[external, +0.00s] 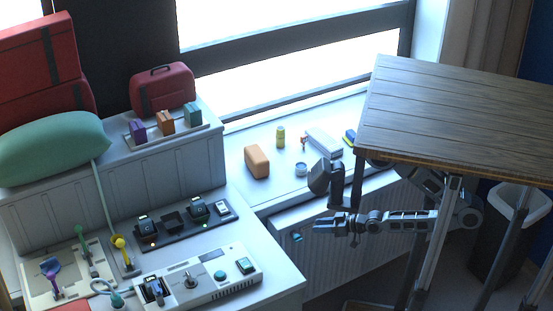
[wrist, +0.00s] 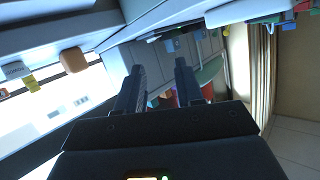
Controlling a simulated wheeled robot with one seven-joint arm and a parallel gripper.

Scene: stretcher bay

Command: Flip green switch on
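A pale control console (external: 208,283) lies on the counter at lower left in the external view. A green-handled lever (external: 80,232) stands on a panel farther left. I cannot tell the switch's on or off state. My gripper (external: 318,226) is to the right of the console, above the floor by the cabinet front, pointing left and touching nothing. In the wrist view my gripper (wrist: 158,72) has its two fingers apart with nothing between them.
A dark strip (external: 185,233) with several small devices lies behind the console. A wooden table (external: 450,110) overhangs my arm. An orange block (external: 257,161) and small items sit on the windowsill.

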